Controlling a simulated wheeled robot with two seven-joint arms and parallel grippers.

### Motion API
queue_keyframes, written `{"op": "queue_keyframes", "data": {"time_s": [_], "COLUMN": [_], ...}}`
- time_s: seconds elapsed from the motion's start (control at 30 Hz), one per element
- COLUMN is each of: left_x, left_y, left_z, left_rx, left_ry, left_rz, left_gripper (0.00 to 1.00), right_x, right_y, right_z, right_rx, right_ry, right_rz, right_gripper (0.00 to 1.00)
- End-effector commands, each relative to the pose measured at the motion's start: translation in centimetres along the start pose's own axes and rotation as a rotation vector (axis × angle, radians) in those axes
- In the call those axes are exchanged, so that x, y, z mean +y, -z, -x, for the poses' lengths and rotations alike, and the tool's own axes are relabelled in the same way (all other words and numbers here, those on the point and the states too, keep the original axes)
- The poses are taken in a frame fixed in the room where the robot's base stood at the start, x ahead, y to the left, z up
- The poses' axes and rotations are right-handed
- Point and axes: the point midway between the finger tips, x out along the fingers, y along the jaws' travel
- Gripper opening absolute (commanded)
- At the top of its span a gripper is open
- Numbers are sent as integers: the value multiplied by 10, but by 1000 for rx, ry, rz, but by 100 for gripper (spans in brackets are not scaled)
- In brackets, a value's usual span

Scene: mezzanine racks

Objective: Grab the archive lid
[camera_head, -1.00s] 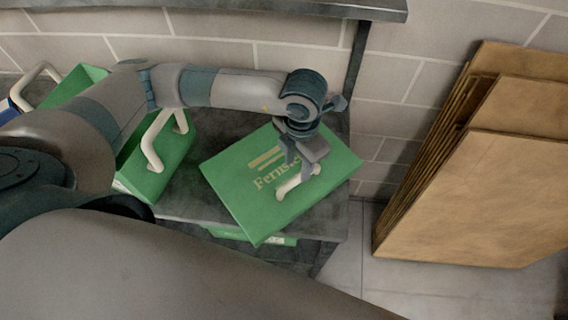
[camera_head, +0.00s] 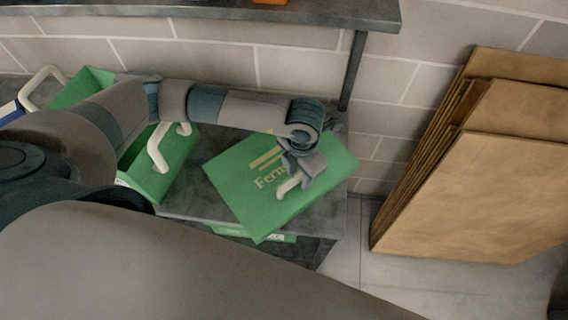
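The archive lid (camera_head: 235,190) is a flat green panel with pale lettering and a cream handle (camera_head: 285,189). It lies askew on the grey shelf, its near corner jutting past the front edge. My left gripper (camera_head: 298,180) is over the lid at the right part of the handle, pointing down, and hides that part. Its fingertips overlap the handle in the picture, and I cannot tell whether they are closed on it. My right gripper is not in view.
An open green box (camera_head: 150,184) with cream handles stands left of the lid, partly behind my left arm. A grey upper shelf (camera_head: 330,12) runs above. Brown cardboard sheets (camera_head: 480,195) lean on the brick wall at right. Floor (camera_head: 375,280) shows in front of them.

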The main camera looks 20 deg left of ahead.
Motion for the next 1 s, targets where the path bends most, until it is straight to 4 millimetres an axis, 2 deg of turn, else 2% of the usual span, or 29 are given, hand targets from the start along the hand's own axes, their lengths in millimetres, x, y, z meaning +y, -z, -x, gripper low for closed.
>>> {"op": "queue_keyframes", "data": {"time_s": [0.43,0.47,0.6,1.0], "left_x": [0,0,0,0], "left_y": [0,0,0,0], "left_z": [-1,-1,-1,1], "left_rx": [0,0,0,0], "left_ry": [0,0,0,0], "left_rz": [-1,-1,0,0], "left_gripper": [38,35,2,0], "right_x": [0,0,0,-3], "right_y": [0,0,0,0], "right_z": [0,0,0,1], "right_rx": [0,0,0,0], "right_ry": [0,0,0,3], "right_rz": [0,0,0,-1], "right_gripper": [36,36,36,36]}}
